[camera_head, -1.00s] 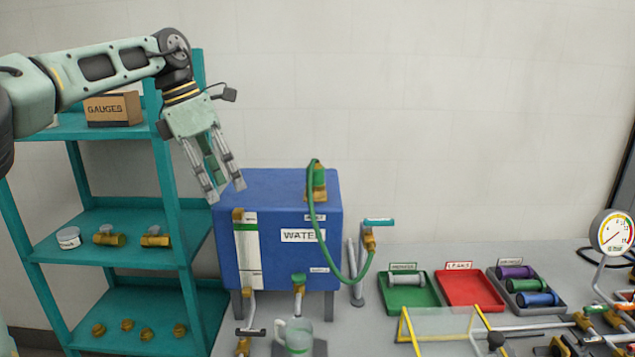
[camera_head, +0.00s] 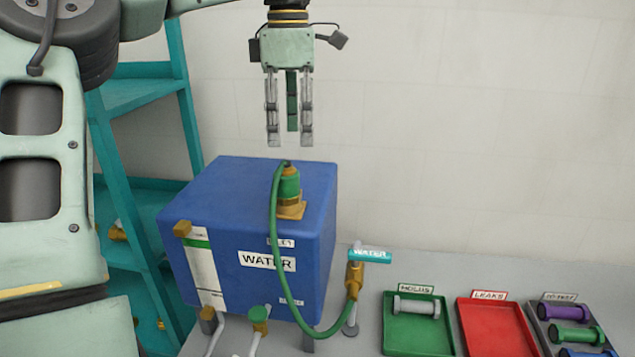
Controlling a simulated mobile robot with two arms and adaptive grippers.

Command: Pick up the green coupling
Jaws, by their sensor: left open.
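A green coupling (camera_head: 290,183) sits upright on a brass fitting (camera_head: 291,209) on top of the blue water tank (camera_head: 225,190). A green hose (camera_head: 273,235) runs from the coupling down the tank's front to a brass valve at the right. My left gripper (camera_head: 290,140) is open, points down and is empty. Its fingertips appear just above the coupling in the picture, apart from it. A green spool-shaped part (camera_head: 575,335) also lies in the grey tray at the right. My right gripper is not in view.
A brass valve with a teal handle (camera_head: 370,254) stands right of the tank. Beyond it are a green tray (camera_head: 400,340) holding a grey part, a red tray (camera_head: 492,325) that looks empty, and a grey tray (camera_head: 540,338). A teal shelf (camera_head: 140,95) stands behind my arm.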

